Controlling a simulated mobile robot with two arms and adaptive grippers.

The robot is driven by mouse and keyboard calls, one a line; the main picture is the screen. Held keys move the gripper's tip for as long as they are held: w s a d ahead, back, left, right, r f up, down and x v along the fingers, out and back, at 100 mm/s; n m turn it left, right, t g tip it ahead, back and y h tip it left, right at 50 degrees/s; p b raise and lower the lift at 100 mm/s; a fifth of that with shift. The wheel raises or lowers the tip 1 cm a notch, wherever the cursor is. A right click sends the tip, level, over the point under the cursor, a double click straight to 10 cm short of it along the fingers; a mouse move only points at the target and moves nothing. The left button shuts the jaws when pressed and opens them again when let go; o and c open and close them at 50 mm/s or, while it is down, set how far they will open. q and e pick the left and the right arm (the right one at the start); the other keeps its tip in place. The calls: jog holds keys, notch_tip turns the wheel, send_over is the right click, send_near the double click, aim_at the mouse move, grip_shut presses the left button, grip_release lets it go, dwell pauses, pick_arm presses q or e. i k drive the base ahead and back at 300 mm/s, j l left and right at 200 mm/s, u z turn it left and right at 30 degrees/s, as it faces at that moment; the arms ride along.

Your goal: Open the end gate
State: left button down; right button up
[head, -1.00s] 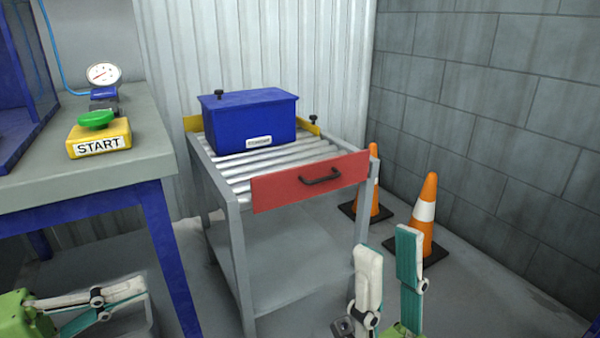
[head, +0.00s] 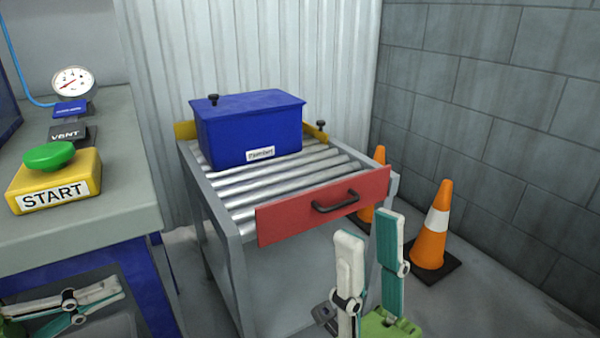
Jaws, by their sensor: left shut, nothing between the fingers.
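The end gate (head: 290,222) is a red panel standing upright across the near end of the roller table (head: 236,262). It has a black bar handle (head: 336,206). My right gripper (head: 369,226) is open and empty, its fingers pointing up, below and to the right of the handle in the picture. I see no contact with the gate. My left gripper (head: 118,285) is shut and empty at the lower left, beside the bench and away from the gate. Its arm is mostly out of view.
A blue bin (head: 230,130) sits on the rollers behind the gate. Two orange cones (head: 432,235) stand to the right, near the block wall (head: 490,100). The left bench (head: 110,215) holds a green START button (head: 50,155) and a gauge (head: 73,83).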

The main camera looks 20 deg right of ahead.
aim_at(278, 220)
jog(key=i, duration=0.2)
jog(key=i+z, duration=0.5)
jog(key=k+j+z, duration=0.25)
jog(key=i+l, duration=0.15)
